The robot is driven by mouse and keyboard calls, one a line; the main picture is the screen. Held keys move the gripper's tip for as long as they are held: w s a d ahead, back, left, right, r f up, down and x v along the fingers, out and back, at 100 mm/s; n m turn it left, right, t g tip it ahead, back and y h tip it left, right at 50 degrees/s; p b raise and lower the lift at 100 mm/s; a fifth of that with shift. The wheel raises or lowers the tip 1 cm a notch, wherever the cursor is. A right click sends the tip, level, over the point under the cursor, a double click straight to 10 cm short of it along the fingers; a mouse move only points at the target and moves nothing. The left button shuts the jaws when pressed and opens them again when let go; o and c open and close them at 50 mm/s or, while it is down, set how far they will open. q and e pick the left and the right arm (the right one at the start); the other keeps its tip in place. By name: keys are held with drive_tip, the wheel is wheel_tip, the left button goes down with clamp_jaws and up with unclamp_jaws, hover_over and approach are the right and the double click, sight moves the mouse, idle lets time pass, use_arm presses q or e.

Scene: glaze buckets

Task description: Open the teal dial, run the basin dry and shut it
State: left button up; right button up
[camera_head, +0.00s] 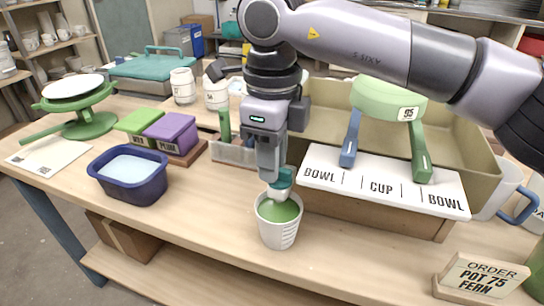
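The teal dial (284,177) is at the front of the beige basin (470,155), above a white measuring cup. My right gripper (270,176) points down right at the dial and seems to touch it. Its fingers are seen edge-on, so their gap and grip cannot be told. The white cup (278,231) stands upright on the table below the dial and holds green liquid. The basin's floor and contents are mostly hidden by the arm, the lettered board and a green sieve. My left gripper is out of view.
A white BOWL/CUP/BOWL board (383,190) fronts the basin. A green sieve (388,98) marked 95 rests above it. A navy tub (130,174) stands left, an order card (480,279) front right, a white jug (505,187) right. Bare table (200,222) lies left of the cup.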

wheel_tip(320, 180, up, 7)
drive_tip(key=shift+r+p, duration=0.1)
drive_tip(key=shift+p, duration=0.25)
drive_tip(key=shift+s, duration=0.1)
idle(0.4)
